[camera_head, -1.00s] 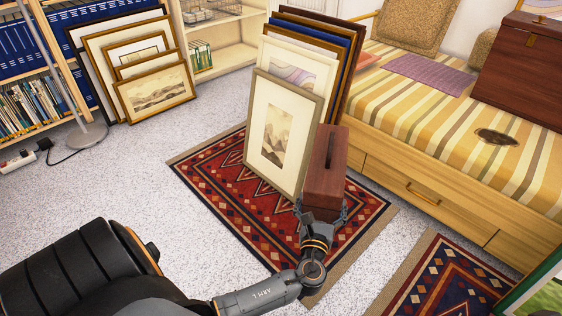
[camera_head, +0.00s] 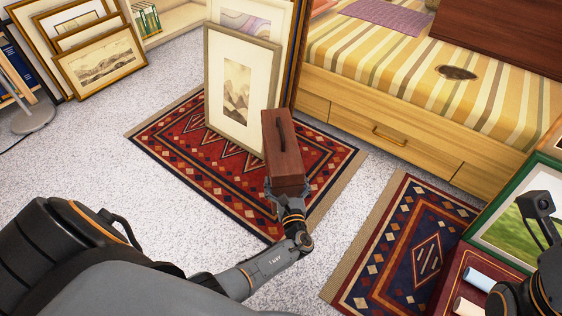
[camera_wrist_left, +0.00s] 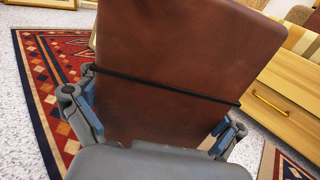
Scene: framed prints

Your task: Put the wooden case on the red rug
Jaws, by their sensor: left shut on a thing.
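The reddish-brown wooden case (camera_head: 284,158) has a dark handle on its top and stands upright in my left gripper (camera_head: 288,190), which is shut on it at its near, lower end. In the head view the case appears over the right part of the red rug (camera_head: 185,135), in front of a framed print. I cannot tell if it touches the rug. In the left wrist view the case (camera_wrist_left: 175,75) fills the middle between the fingers of my left gripper (camera_wrist_left: 155,120), with the red rug (camera_wrist_left: 50,85) to its left. My right gripper's fingers are not in view.
Framed prints (camera_head: 240,90) lean upright on the red rug's far part, close behind the case. A bed with drawers (camera_head: 390,130) stands beyond to the right. A second, dark blue and red rug (camera_head: 405,245) lies at the right, near a green-framed picture (camera_head: 500,235).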

